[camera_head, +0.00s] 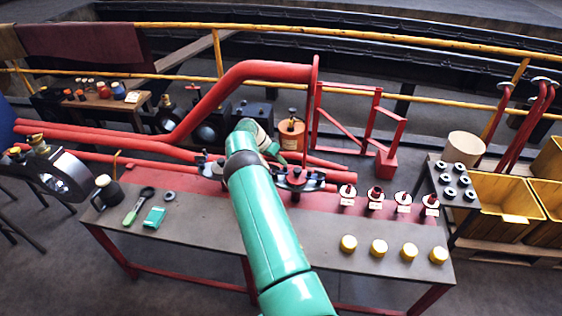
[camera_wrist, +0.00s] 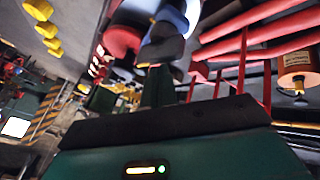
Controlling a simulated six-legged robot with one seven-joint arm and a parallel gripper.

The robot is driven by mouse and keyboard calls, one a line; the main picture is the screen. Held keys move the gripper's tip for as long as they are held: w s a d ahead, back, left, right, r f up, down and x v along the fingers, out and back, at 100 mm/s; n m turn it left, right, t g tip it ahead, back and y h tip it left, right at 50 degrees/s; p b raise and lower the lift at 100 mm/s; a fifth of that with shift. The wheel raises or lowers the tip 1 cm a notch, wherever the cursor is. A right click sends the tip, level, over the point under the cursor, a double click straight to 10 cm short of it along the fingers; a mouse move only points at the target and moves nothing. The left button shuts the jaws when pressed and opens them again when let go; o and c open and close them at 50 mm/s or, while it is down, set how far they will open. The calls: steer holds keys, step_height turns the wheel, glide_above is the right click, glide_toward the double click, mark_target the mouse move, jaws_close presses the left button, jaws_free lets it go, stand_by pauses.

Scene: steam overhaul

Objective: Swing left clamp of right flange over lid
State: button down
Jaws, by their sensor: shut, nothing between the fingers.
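The right flange (camera_head: 297,184) is a red round fitting with dark clamps on the bench, just right of my arm. Its left clamp (camera_head: 281,170) is a small dark piece at the flange's left side, partly hidden by my arm and gripper. The lid on it is too small to tell apart from the clamps. My gripper (camera_head: 277,154) is shut and empty, just above and left of this flange; I cannot tell whether it touches the clamp. In the wrist view, dark clamp-like parts (camera_wrist: 162,48) and a red round part (camera_wrist: 122,40) lie just beyond the fingertips.
Another dark clamped fitting (camera_head: 210,166) stands left of my arm. Red pipes (camera_head: 150,145) run behind, and an orange canister (camera_head: 291,134) stands behind the flange. Several yellow caps (camera_head: 379,247) line the bench's front right. A green tool (camera_head: 138,207) lies at left.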

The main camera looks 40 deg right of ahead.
steer(key=v, duration=1.3)
steer(key=shift+a+r, duration=0.15)
steer(key=shift+r, duration=0.2)
steer(key=shift+w+r, duration=0.1)
